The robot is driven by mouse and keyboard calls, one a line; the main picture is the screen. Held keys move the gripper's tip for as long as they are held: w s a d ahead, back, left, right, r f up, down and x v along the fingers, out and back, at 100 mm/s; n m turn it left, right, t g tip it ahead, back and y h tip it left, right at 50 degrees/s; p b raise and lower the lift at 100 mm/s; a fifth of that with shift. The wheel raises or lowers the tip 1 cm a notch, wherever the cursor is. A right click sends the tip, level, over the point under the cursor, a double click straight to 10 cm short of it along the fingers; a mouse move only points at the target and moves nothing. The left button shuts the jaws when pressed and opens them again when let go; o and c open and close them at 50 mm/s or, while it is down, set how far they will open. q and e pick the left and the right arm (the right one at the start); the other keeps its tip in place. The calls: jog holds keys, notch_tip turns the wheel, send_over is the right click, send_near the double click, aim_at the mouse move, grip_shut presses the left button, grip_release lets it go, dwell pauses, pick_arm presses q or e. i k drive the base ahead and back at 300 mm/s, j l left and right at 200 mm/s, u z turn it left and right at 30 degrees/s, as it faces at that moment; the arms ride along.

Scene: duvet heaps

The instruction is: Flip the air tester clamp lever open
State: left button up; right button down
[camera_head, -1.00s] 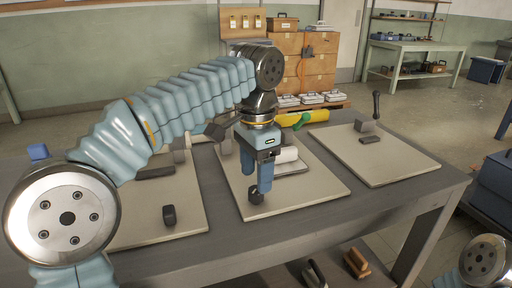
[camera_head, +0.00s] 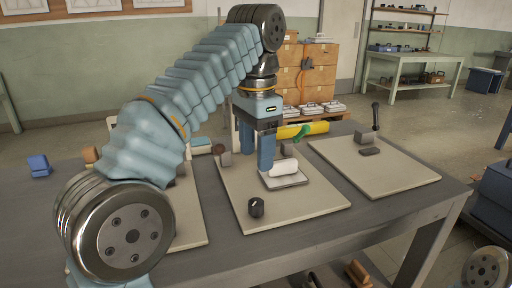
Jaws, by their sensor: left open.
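My left gripper (camera_head: 256,160) points down over the middle board (camera_head: 305,212), with its two blue fingers apart and nothing seen between them. On this board a white cylinder (camera_head: 284,168) lies on a grey plate (camera_head: 287,182), just right of the fingers. A small dark knob (camera_head: 256,207) stands at the board's front. A dark round knob (camera_head: 220,149) shows left of the fingers. On the right board (camera_head: 398,174) a black lever (camera_head: 376,115) stands upright from a grey block (camera_head: 365,137). I cannot tell which part is the air tester clamp. My right gripper is out of view.
A yellow cylinder (camera_head: 315,128) with a green handle (camera_head: 303,132) lies behind the middle board. A blue block (camera_head: 39,165) sits on the table's left part. My left arm hides much of the left board (camera_head: 190,225). The right board's front is clear.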

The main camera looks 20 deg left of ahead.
aim_at(306, 129)
jog(key=k+l, duration=0.2)
jog(key=k, duration=0.3)
jog(key=k+l, duration=0.2)
jog(key=k, duration=0.25)
